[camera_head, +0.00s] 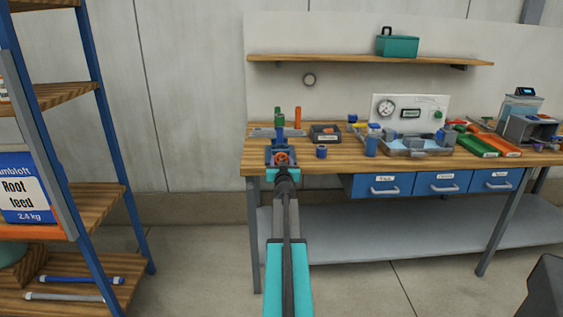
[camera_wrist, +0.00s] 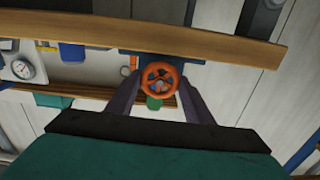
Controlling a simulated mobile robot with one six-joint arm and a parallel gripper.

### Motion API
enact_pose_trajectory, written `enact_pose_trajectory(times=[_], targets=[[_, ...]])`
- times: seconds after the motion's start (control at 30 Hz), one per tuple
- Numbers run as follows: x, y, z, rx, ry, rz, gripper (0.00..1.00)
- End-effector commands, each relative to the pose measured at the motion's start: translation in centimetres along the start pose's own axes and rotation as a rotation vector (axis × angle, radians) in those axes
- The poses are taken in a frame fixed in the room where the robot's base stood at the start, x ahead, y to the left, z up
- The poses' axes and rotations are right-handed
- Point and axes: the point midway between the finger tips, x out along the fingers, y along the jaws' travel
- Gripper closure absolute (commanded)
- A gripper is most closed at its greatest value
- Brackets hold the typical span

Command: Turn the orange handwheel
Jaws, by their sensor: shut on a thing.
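The orange handwheel (camera_head: 282,157) shows small at the front left of the workbench, mostly behind my arm. In the wrist view the same handwheel (camera_wrist: 160,66) is a spoked orange wheel facing the camera. My gripper (camera_wrist: 160,92) has one dark finger at each side of the wheel's rim and is shut on it. In the head view my gripper (camera_head: 282,166) reaches straight to the wheel. The wheel's mount behind it is partly hidden.
The wooden bench (camera_head: 340,161) holds a blue cup (camera_head: 321,152), a dark tray (camera_head: 325,134), a gauge panel (camera_head: 410,108) and several parts. A green and an orange upright handle (camera_head: 298,118) stand behind the wheel. A shelving rack (camera_head: 92,60) stands left, with floor between it and the bench.

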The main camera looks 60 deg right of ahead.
Motion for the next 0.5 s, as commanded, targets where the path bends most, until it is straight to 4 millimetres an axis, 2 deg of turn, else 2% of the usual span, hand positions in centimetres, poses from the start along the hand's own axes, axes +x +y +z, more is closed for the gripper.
enact_pose_trajectory(times=[0.5], targets=[[0.0,0.01,0.01,-0.184,0.0,0.001,0.75]])
